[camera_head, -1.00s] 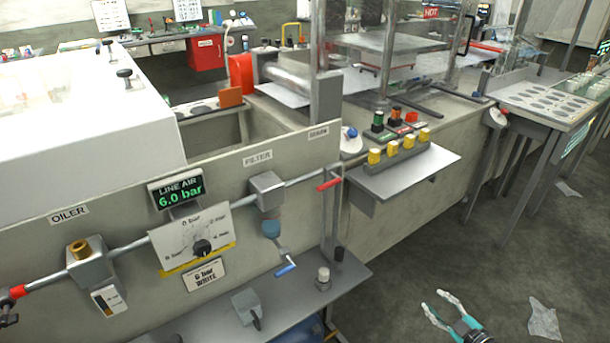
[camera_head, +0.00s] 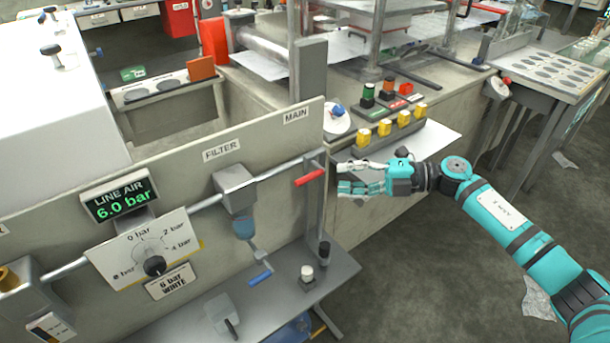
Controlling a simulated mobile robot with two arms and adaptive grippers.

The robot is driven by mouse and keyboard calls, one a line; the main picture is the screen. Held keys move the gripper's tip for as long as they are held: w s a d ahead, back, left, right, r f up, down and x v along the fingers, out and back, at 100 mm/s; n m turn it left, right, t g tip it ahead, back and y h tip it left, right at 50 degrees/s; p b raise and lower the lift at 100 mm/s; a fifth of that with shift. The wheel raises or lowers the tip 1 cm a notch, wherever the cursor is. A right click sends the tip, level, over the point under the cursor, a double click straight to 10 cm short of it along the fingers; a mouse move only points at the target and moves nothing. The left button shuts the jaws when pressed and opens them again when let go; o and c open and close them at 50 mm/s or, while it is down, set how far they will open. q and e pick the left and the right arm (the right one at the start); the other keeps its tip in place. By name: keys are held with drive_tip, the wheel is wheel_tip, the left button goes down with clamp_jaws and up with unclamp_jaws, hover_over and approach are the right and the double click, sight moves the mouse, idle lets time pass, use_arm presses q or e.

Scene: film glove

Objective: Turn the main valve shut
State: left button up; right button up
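The main valve's red handle (camera_head: 309,178) sits below the MAIN label (camera_head: 295,115), at the right end of the air pipe (camera_head: 275,176). The handle lies roughly in line with the pipe, slanting up to the right. My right gripper (camera_head: 340,177) is just right of the handle, with its fingers pointing left toward it. The fingers are apart with a gap between them, and nothing shows in the gap. The gripper appears not to touch the handle. The line air display (camera_head: 121,199) reads 6.0 bar. My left gripper is not in view.
The filter (camera_head: 235,188) and the regulator dial (camera_head: 152,265) sit left along the pipe. A grey shelf (camera_head: 335,278) with small knobs is below the handle. A bench with yellow buttons (camera_head: 384,127) stands behind my gripper.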

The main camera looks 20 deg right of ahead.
sight(312, 179)
drive_tip(key=x, duration=0.8)
drive_tip(key=shift+w+a, duration=0.2)
drive_tip(key=shift+a, duration=0.15)
drive_tip(key=shift+w+a, duration=0.1)
drive_tip(key=shift+a, duration=0.15)
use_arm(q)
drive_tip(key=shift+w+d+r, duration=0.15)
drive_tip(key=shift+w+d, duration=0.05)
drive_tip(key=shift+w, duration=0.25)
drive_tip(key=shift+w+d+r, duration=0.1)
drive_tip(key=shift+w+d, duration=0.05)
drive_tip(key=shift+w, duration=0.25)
use_arm(e)
drive_tip(key=shift+f, duration=0.1)
clamp_jaws()
